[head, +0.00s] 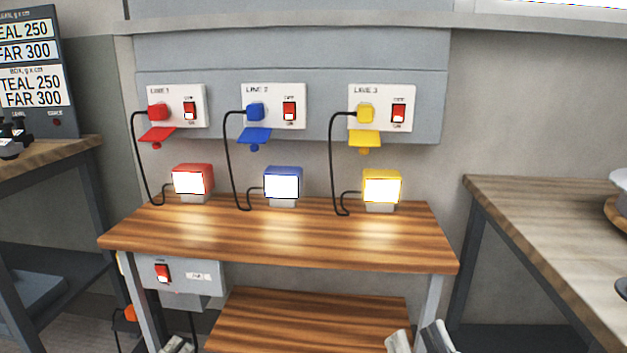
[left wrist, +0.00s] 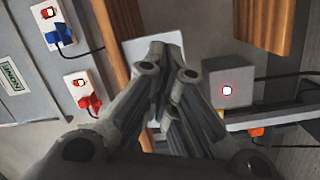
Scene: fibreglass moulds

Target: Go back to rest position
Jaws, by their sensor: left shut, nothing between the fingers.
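My left gripper (head: 178,346) shows only its fingertips at the bottom edge of the head view, below the grey switch box under the bench. In the left wrist view its fingers (left wrist: 168,72) are together with nothing between them. My right gripper (head: 418,340) shows at the bottom edge, right of centre, in front of the lower shelf. Its two fingertips are apart and I see nothing between them. Most of both arms is out of view.
A wooden bench (head: 280,238) holds red (head: 192,169), blue (head: 284,173) and yellow (head: 383,176) lamps, all lit and plugged into wall sockets. A switch box (head: 185,273) hangs under its left side. Side tables stand left (head: 50,152) and right (head: 540,230).

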